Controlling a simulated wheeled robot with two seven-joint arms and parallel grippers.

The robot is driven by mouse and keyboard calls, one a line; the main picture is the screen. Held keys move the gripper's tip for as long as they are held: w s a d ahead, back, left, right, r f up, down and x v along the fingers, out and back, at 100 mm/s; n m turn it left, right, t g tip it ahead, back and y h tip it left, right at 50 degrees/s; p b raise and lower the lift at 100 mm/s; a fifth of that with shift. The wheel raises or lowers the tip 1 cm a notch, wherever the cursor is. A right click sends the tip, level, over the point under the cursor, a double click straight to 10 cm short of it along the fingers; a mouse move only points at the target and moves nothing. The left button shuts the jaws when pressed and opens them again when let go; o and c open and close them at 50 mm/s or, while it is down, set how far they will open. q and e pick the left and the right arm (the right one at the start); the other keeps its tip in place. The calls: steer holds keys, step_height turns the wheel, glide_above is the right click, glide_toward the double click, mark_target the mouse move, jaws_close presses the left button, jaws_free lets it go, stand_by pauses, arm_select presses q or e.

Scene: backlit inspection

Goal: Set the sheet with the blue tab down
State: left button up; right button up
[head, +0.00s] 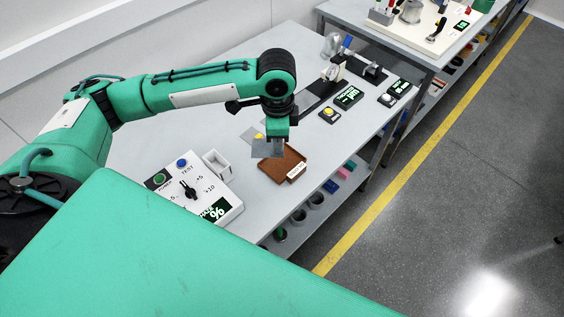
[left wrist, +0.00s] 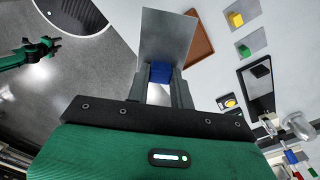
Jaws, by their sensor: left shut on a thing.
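My left gripper (head: 277,148) is shut on the blue tab (left wrist: 160,73) of a thin grey sheet (left wrist: 165,35). In the left wrist view the sheet stretches out beyond the fingers. In the head view the sheet (head: 263,150) shows below the fingers, in front of the far left corner of a brown tray (head: 288,173); the blue tab is hidden there. I cannot tell how high the sheet is. The tray also shows beside the sheet in the left wrist view (left wrist: 201,45). A green arm end, seemingly my right gripper (left wrist: 45,46), is small at the left edge; its fingers are unclear.
A white control box (head: 215,190) with buttons and a knob and a small white open box (head: 217,163) are left of the tray. Dark devices stand farther back. The table's front edge is close to the tray.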

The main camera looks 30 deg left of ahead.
arm_select(q)
steer(key=m, duration=0.4)
steer(key=w+m, duration=0.1)
steer(key=shift+a+r+m, duration=0.3)
steer(key=shift+m, duration=0.1)
steer(key=m, duration=0.2)
steer(key=w+m, duration=0.1)
steer(key=m, duration=0.4)
steer(key=shift+w+a+r, duration=0.2)
steer(key=shift+a+r, duration=0.15)
steer(key=shift+a, duration=0.05)
steer(key=w+m, duration=0.1)
steer(key=m, duration=0.6)
steer(key=m+p, duration=0.5)
steer(key=m, duration=0.2)
glide_above(276, 168)
step_height(276, 168, down, 14)
steer(key=shift+d+f, duration=0.1)
steer(key=shift+f, duration=0.1)
step_height(276, 168, down, 4)
steer(key=shift+f+p, duration=0.2)
steer(key=shift+p, duration=0.5)
